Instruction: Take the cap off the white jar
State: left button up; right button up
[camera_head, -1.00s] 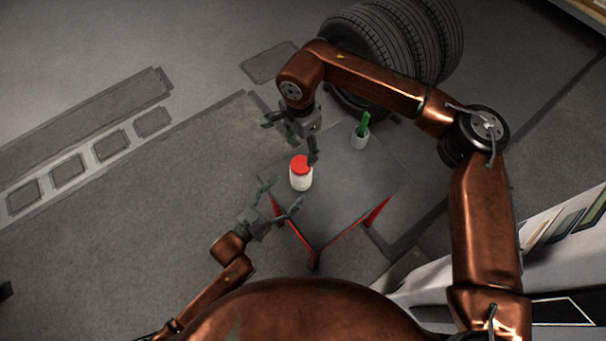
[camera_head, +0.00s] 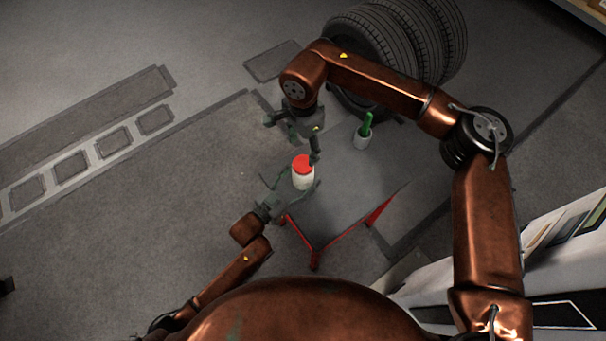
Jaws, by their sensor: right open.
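The white jar (camera_head: 302,183) stands upright on a small grey table, with its red cap (camera_head: 301,164) on top. My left gripper (camera_head: 292,184) is open, low at the jar's near-left side, with a finger to either side of the jar's body. Whether its fingers touch the jar is too small to tell. My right gripper (camera_head: 292,139) is open above and behind the jar. One of its fingers hangs close to the right side of the cap; the other points out to the left. It holds nothing.
The grey table (camera_head: 345,195) has red legs and is clear to the right of the jar. Tyres (camera_head: 400,45) stand behind the table. A white panel (camera_head: 545,255) is at the right.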

aim_at(303, 163)
pick_arm(q)
grip_shut()
pick_arm(e)
jog(key=m, duration=4)
jog(key=shift+f+m, duration=0.3)
jog(key=shift+f, duration=0.05)
notch_tip(303, 163, down, 7)
jog(key=shift+f, duration=0.2)
